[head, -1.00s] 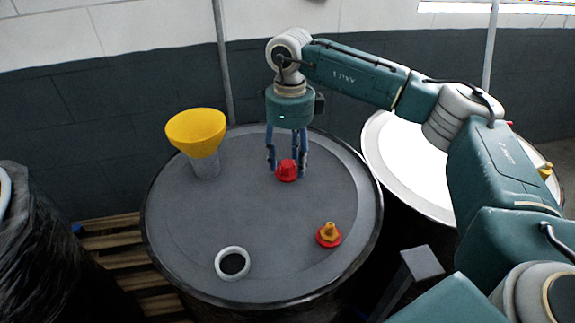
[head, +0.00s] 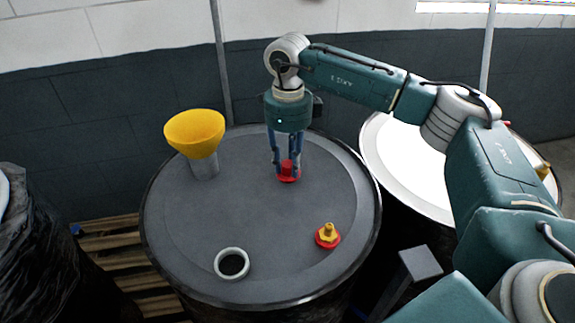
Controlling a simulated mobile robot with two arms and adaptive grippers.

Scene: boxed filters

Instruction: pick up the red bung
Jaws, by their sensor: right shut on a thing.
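The red bung (head: 289,177) is on the grey drum lid (head: 220,240), towards its back, right of the yellow funnel. My right gripper (head: 288,172) points down from above with its blue fingers closed on the bung's sides. The fingers hide parts of the bung. It looks to be at the lid's surface; I cannot tell any gap under it. My left gripper does not show in the head view.
A yellow funnel (head: 195,135) stands on the lid at the back left. An open white-rimmed hole (head: 231,264) is at the front. A red and yellow fitting (head: 328,236) is at the front right. A white-topped drum (head: 398,168) stands behind right. A wooden pallet (head: 115,257) lies left.

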